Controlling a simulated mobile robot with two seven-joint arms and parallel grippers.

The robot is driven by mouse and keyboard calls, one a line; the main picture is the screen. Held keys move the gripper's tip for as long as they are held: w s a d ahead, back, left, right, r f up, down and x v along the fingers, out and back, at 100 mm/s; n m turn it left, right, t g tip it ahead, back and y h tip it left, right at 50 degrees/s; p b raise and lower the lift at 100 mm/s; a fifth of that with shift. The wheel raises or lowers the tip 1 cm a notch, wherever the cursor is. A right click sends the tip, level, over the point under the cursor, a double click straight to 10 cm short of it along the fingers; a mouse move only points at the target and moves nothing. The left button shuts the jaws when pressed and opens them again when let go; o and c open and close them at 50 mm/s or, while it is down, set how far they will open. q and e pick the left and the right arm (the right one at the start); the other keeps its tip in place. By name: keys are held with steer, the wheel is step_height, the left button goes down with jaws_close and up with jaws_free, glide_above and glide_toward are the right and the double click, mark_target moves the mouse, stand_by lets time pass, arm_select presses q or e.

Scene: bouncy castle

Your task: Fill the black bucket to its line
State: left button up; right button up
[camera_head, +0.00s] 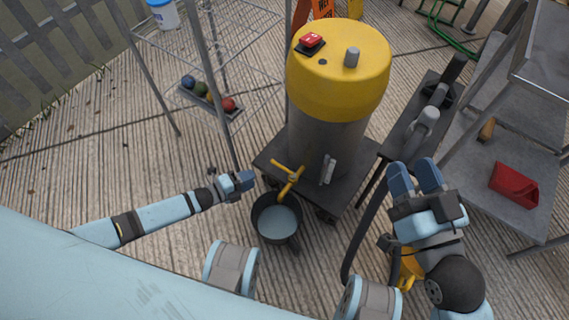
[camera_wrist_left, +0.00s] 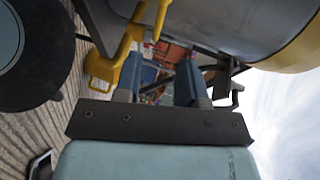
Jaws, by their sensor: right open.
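The black bucket (camera_head: 259,232) stands upright on the ground below the yellow tap (camera_head: 289,179) of a grey tank with a yellow top (camera_head: 338,75). Pale blue-grey water or bucket floor shows inside it; I cannot make out a line. My left gripper (camera_head: 247,181) is beside the tap, left of it and above the bucket's rim. In the left wrist view its fingers (camera_wrist_left: 158,80) are apart with nothing between them. The tap (camera_wrist_left: 115,60) there is just left of the fingers, and the bucket (camera_wrist_left: 45,50) is at the left edge. My right gripper (camera_head: 416,177) is open and empty, right of the tank.
The tank stands on a dark wheeled cart (camera_head: 350,185). A wire rack (camera_head: 265,60) with coloured balls is at left. Planked ground is open at far left.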

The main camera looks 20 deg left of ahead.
mark_target(281, 166)
arm_select(q)
steer(key=b+x, duration=0.4)
steer(key=x, duration=0.8)
steer(key=shift+w+d+f, duration=0.1)
steer(key=shift+f, duration=0.05)
arm_select(e)
step_height(281, 166, down, 6)
steer(key=g, duration=0.2)
steer(key=shift+a+n+g, duration=0.25)
steer(key=shift+n+g, duration=0.05)
steer(key=shift+f, duration=0.1)
arm_select(q)
jaws_close()
